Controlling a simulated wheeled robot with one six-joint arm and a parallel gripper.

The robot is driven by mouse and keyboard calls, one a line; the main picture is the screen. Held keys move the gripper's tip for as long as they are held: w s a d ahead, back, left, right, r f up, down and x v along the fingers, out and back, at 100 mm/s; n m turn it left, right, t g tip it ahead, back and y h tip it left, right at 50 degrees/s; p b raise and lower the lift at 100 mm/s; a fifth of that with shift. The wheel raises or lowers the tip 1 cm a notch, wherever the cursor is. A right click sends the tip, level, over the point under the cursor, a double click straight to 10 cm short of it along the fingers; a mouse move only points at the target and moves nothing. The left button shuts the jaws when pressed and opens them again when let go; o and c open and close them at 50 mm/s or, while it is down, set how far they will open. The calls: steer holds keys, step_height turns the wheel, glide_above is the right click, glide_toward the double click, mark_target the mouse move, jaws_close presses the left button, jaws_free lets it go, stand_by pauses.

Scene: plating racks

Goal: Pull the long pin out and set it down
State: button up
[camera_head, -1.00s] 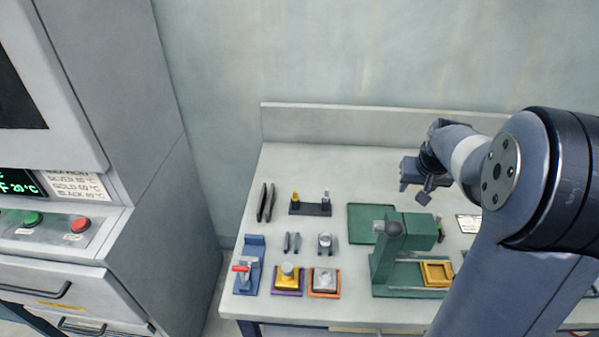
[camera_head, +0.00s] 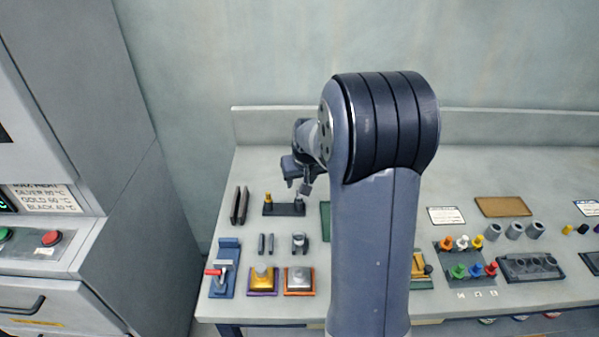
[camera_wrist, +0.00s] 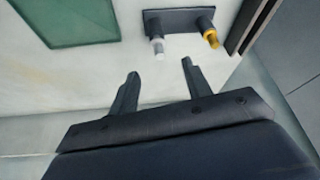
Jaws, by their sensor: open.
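A dark block (camera_head: 284,209) near the back left of the bench holds two upright pins, one yellow (camera_head: 268,198) and one silver-grey (camera_head: 299,204). In the wrist view the block (camera_wrist: 180,22) bears the silver pin (camera_wrist: 158,47) and the yellow pin (camera_wrist: 211,39). I cannot tell which pin is longer. My gripper (camera_head: 304,187) is open and empty, just behind and above the block in the head view. In the wrist view its fingers (camera_wrist: 160,71) are spread, with the silver pin's tip beyond the gap between them, apart from both fingers.
Two dark strips (camera_head: 239,205) lie left of the block. A green plate (camera_wrist: 75,20) lies on its other side, partly behind my arm. In front are a blue fixture (camera_head: 225,270), a gold piece (camera_head: 262,278) and a silver piece (camera_head: 299,279). Bench between is partly clear.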

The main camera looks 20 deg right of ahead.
mark_target(299, 197)
steer(key=shift+p+x, duration=0.55)
steer(key=shift+x, duration=3)
steer(key=shift+c, duration=0.2)
jaws_close()
steer(key=c, duration=0.7)
jaws_free()
jaws_close()
steer(key=shift+r+n+y+b, duration=0.15)
steer(key=shift+n+y+b, duration=0.2)
steer(key=shift+n+b, duration=0.5)
steer(key=shift+r+n+y+b, duration=0.15)
steer(key=shift+n+y+b, duration=0.2)
steer(key=shift+n+b, duration=0.5)
steer(key=shift+r, duration=0.15)
steer(key=shift+r+p, duration=0.85)
steer(key=shift+r, duration=0.75)
